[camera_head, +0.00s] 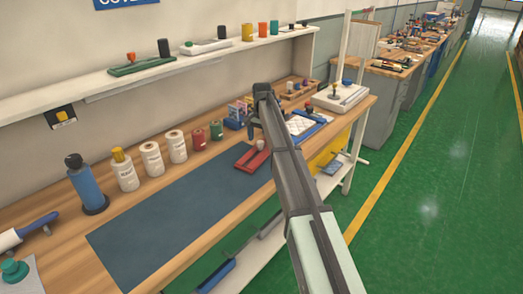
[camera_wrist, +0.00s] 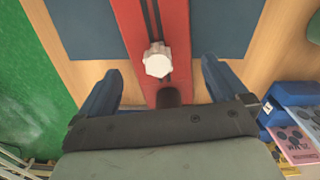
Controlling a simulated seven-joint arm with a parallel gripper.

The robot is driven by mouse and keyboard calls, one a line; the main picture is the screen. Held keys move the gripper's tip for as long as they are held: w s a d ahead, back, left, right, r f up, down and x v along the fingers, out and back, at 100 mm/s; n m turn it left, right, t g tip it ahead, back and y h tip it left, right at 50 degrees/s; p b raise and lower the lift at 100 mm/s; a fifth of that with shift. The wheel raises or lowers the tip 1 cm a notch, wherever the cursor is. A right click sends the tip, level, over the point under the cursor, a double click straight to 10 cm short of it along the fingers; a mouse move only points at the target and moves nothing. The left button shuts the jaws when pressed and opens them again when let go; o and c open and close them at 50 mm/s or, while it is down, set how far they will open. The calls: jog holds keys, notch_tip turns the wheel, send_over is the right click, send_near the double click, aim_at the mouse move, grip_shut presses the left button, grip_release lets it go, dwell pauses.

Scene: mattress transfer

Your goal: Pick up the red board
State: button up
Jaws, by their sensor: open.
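The red board (camera_head: 250,161) is a narrow red piece with a white knob (camera_head: 260,145), lying near the far end of the blue mat (camera_head: 165,215). In the wrist view the board (camera_wrist: 130,25) has dark slots along its length, and its white knob (camera_wrist: 157,60) faces me. My gripper (camera_wrist: 160,82) is open, with one blue finger on each side of the board's near end. A dark rounded end (camera_wrist: 168,97) shows between the fingers. In the head view my gripper (camera_head: 255,128) is above the bench beside the board; its fingertips are hard to make out.
Several bottles and jars, including a white one (camera_head: 125,170), line the back of the wooden bench. A blue bin (camera_wrist: 292,93) is at the right in the wrist view. A shelf (camera_head: 200,60) runs above the bench. The blue mat's near part is clear.

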aim_at(262, 145)
notch_tip(262, 145, down, 4)
jog(key=shift+r, duration=0.15)
jog(key=c, duration=1.1)
